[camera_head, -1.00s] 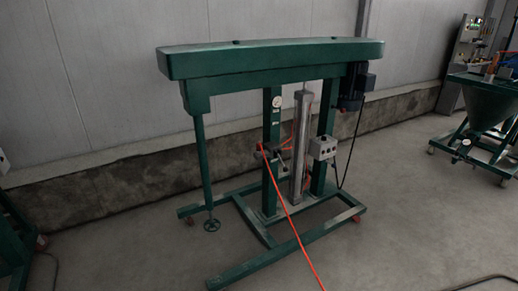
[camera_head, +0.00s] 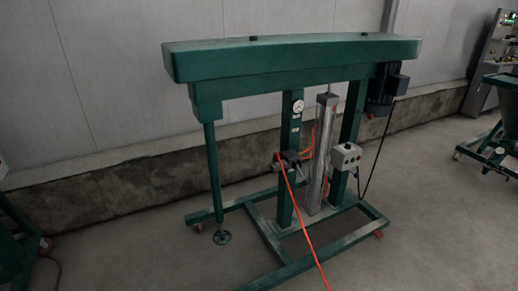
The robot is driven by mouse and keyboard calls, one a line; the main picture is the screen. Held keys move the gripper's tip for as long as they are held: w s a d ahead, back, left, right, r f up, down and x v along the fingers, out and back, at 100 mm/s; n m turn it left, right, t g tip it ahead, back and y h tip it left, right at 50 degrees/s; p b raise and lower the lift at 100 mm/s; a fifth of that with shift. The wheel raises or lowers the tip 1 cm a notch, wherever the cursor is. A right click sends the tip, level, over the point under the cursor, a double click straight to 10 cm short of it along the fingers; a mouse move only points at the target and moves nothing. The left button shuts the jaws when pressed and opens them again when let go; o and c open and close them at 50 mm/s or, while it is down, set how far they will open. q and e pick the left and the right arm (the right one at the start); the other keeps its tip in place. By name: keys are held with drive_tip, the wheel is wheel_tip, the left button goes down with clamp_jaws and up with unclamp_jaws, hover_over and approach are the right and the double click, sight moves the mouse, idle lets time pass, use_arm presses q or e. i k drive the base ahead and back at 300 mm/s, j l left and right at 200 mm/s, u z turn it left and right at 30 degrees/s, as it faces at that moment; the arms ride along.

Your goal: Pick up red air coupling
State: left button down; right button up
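A red-orange air hose (camera_head: 303,232) hangs from the green machine (camera_head: 270,66) and runs down to the floor toward me. Its upper end, with a small red part (camera_head: 278,156), meets a dark fitting (camera_head: 290,159) on the machine's left post. The coupling itself is too small to make out clearly. Neither of my grippers is in view.
The machine stands on a green floor frame (camera_head: 333,241) with small wheels. A grey control box (camera_head: 346,157) and a pressure gauge (camera_head: 298,106) sit on its posts. Another green machine (camera_head: 497,140) is at the right edge. Open concrete floor (camera_head: 430,225) lies at the right front.

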sight(275, 160)
drive_tip(key=i+l+u, duration=0.2)
drive_tip(key=i, duration=0.3)
drive_tip(key=i+u, duration=0.2)
drive_tip(key=i, duration=0.35)
drive_tip(key=i+l+u, duration=0.2)
drive_tip(key=i, duration=0.25)
